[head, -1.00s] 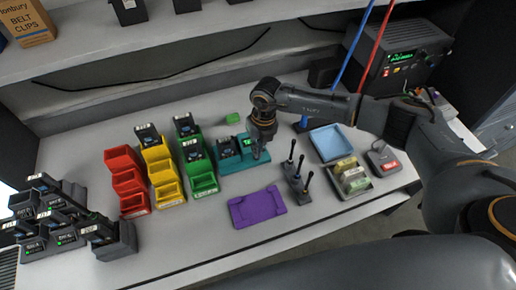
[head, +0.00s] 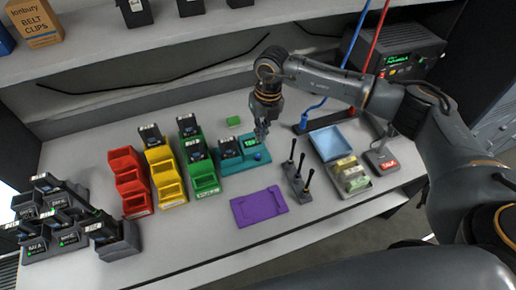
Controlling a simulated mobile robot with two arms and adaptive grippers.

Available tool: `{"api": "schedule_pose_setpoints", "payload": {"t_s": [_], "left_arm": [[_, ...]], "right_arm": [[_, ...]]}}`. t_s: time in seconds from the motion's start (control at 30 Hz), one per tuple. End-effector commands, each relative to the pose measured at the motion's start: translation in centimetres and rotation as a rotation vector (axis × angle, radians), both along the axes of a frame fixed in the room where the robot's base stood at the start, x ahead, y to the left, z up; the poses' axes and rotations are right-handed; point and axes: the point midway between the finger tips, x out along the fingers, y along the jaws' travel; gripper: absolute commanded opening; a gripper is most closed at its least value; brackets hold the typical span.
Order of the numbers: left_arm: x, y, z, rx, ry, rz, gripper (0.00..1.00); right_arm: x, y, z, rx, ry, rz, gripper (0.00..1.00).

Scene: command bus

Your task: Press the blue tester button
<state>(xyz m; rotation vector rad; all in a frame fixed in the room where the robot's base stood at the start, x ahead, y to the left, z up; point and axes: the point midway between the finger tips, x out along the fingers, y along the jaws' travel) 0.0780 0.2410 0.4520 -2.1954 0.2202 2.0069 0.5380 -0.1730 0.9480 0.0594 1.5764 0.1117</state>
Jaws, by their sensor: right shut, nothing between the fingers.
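The teal tester (head: 232,165) sits at the middle of the bench with a dark battery-like unit (head: 228,148) in it and a small lit green screen (head: 250,142). The blue button (head: 258,156) shows as a round blue knob at the tester's right front. My right gripper (head: 262,136) is shut, points down and is just behind the button, over the tester's right end. A small gap seems to show between fingertips and button, but its depth is hard to tell. My left gripper is not in view.
Red (head: 128,182), yellow (head: 165,176) and green (head: 200,170) bins stand left of the tester. A purple tray (head: 259,206) and upright black antennas (head: 298,178) are in front and right. A light-blue tray (head: 327,142) lies farther right. A green block (head: 233,121) lies behind.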

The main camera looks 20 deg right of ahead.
Motion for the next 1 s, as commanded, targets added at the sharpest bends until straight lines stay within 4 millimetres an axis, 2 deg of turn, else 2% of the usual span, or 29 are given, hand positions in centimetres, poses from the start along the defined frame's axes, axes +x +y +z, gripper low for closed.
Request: {"api": "schedule_pose_setpoints", "payload": {"t_s": [0.1,0.3,1.0], "left_arm": [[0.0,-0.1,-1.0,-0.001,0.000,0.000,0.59],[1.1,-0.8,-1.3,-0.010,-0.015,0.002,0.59],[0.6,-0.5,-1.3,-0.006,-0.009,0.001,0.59]], "right_arm": [[0.2,-0.3,2.2,0.000,-0.005,-0.001,0.00],[0.2,-0.5,4.5,0.000,-0.004,-0.001,0.00],[0.2,-0.6,4.9,0.000,-0.003,-0.001,0.00]]}}
